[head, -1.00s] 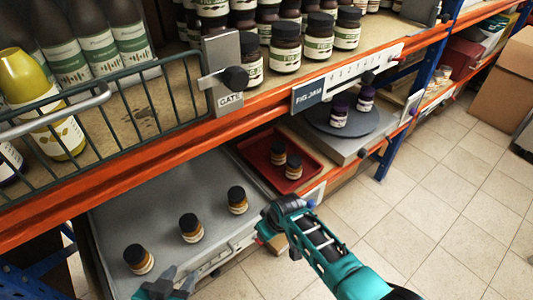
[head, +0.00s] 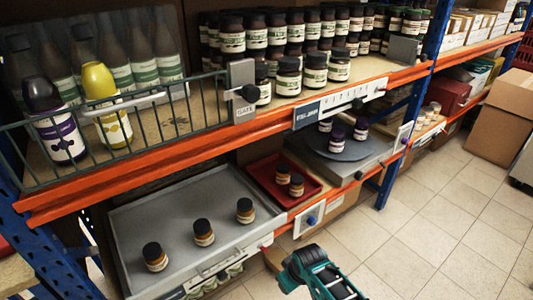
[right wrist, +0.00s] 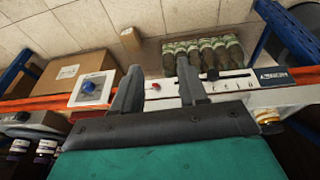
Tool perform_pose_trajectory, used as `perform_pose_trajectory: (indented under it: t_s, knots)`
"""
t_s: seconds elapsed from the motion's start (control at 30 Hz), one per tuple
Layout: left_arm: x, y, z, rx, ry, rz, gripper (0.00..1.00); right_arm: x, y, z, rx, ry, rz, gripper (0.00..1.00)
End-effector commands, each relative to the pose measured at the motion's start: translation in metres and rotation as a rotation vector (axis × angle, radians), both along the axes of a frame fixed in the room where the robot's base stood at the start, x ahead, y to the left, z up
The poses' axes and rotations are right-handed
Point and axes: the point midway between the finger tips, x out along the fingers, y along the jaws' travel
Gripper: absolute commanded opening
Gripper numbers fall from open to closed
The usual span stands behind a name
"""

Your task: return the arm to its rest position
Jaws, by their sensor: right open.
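My right gripper (right wrist: 159,68) shows in the right wrist view with its two dark fingers spread apart and nothing held between them. Beyond the fingers are a shelf rail and floor tiles. In the head view a teal link of my right arm shows at the bottom, right of centre, in front of the lower shelf; the fingers are not seen there. My left gripper is in neither view now.
A grey tray (head: 140,216) with three small jars is on the lower shelf, beside a red tray (head: 262,172) with two jars. A grey turntable (head: 361,151) holds dark jars. A wire gate (head: 190,102) fronts bottles above. Floor (head: 440,215) at right is clear.

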Motion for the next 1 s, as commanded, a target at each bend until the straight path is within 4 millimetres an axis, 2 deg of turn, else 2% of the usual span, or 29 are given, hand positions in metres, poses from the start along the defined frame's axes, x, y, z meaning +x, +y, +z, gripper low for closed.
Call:
perform_pose_trajectory:
  t_s: [0.03,0.17,0.23,0.3,0.4,0.5,0.7,0.77,0.8,1.0]
  knots:
    - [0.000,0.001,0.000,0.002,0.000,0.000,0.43,0.004,-0.040,-0.007,-0.054,-0.001,-0.023,0.43]
    - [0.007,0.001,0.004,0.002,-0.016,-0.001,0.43,0.007,-0.126,-0.016,-0.170,-0.002,-0.067,0.43]
    - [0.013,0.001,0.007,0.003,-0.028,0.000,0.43,0.007,-0.177,-0.016,-0.238,-0.001,-0.094,0.43]
    - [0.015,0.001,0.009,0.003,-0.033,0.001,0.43,0.006,-0.228,-0.013,-0.308,-0.001,-0.121,0.43]
    - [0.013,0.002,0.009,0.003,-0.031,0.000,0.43,0.002,-0.294,-0.004,-0.397,-0.001,-0.155,0.43]
    - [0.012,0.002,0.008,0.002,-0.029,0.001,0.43,-0.002,-0.348,0.008,-0.472,-0.001,-0.184,0.43]
    - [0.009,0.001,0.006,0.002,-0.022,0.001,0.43,-0.014,-0.437,0.038,-0.599,-0.001,-0.234,0.43]
    - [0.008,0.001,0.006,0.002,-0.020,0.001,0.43,-0.018,-0.461,0.049,-0.635,-0.001,-0.247,0.43]
    - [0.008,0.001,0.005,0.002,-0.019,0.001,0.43,-0.023,-0.441,0.036,-0.602,-0.024,-0.218,0.43]
    - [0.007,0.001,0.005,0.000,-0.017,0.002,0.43,-0.043,-0.394,0.018,-0.500,-0.154,-0.141,0.43]
